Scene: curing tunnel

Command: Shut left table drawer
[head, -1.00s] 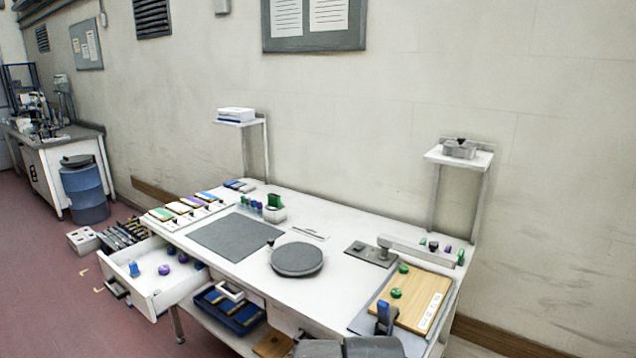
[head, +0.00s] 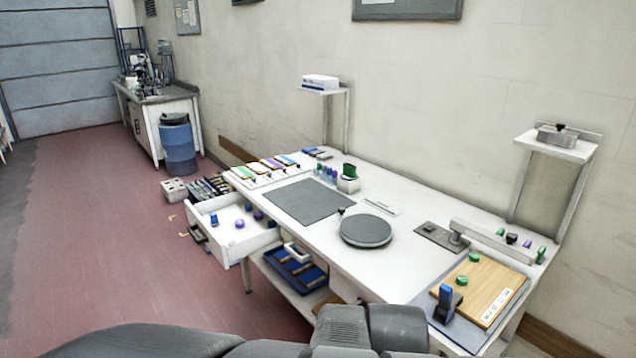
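The left table drawer (head: 226,251) stands pulled out from the left end of the white table (head: 300,226). Its dark handle (head: 199,235) is on the front panel, facing the lower left. Inside it lie a blue stamp-like piece (head: 213,220) and several purple and blue round pieces, one of them purple (head: 239,224). Grey links of my own arm show along the bottom edge of the head view, apart from the drawer. My gripper cannot be made out.
A blue tray (head: 296,272) sits on the lower shelf beside the drawer. A crate of tools (head: 209,188) and a pale block (head: 174,190) stand on the floor behind it. A blue barrel (head: 178,150) is farther back.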

